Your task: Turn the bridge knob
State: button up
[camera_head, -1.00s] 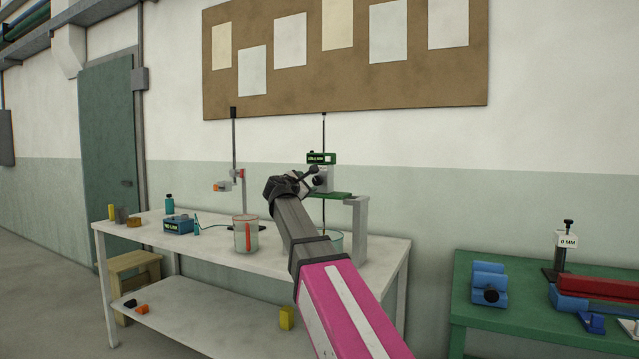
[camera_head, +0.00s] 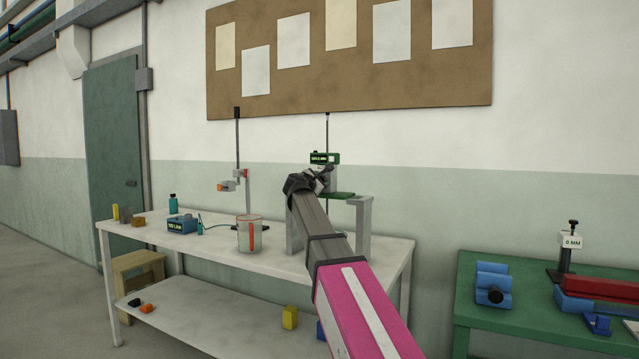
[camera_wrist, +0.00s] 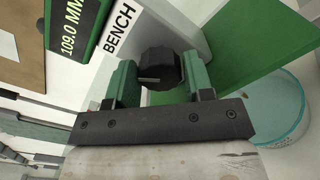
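The bridge knob (camera_wrist: 160,68) is a dark faceted knob with a pale line on its face, on the grey block under a green display reading 109.0 MM (camera_wrist: 73,28). The display also shows in the head view (camera_head: 324,158), above the green bridge plate (camera_head: 341,195). My gripper (camera_wrist: 161,72) is at the knob, with its two green fingers apart, one on each side of it. The fingers sit very close to the knob's sides; I cannot tell whether they touch. In the head view my gripper (camera_head: 322,177) hides the knob.
A BENCH label (camera_wrist: 119,30) is beside the display. A clear vessel (camera_wrist: 275,108) stands below the plate. On the white table (camera_head: 200,255) are a beaker (camera_head: 250,234), a blue box (camera_head: 181,224) and a stand (camera_head: 238,150). A green table (camera_head: 500,328) is at right.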

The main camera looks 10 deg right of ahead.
jog(key=c, duration=0.5)
jog(key=shift+o, duration=0.2)
jog(key=shift+m, duration=0.3)
jog(key=m, duration=0.4)
jog(key=o, duration=0.9)
jog(key=shift+o, duration=0.2)
jog(key=shift+s+a, duration=0.1)
jog(key=shift+s, duration=0.05)
jog(key=v, duration=1)
jog(key=shift+s+a, duration=0.15)
jog(key=shift+s, duration=0.1)
